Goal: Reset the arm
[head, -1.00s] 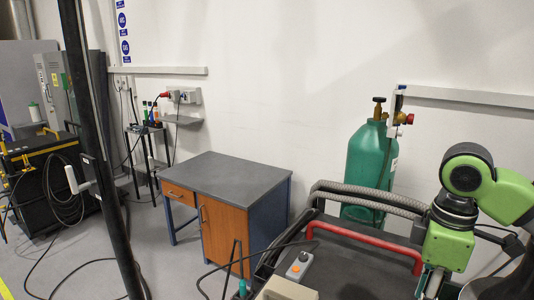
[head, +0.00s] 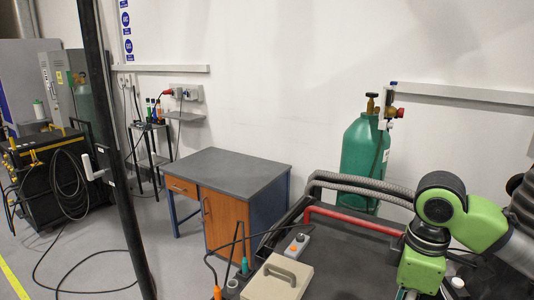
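A jointed arm (head: 440,205) with green links and dark round joint caps stands at the right of the head view. One green link reaches down over the dark cart top, and the other runs to a grey section at the right edge. I cannot tell from this view whether this arm is mine. Its lower end is cut off by the bottom of the picture. No gripper fingers of mine can be made out.
The dark cart top (head: 335,255) carries a red bar (head: 352,221), a small grey control box (head: 297,244) and a beige box (head: 276,279). A green gas cylinder (head: 362,160) stands behind. A desk (head: 238,172) and black post (head: 112,150) are left. Cables cross the floor.

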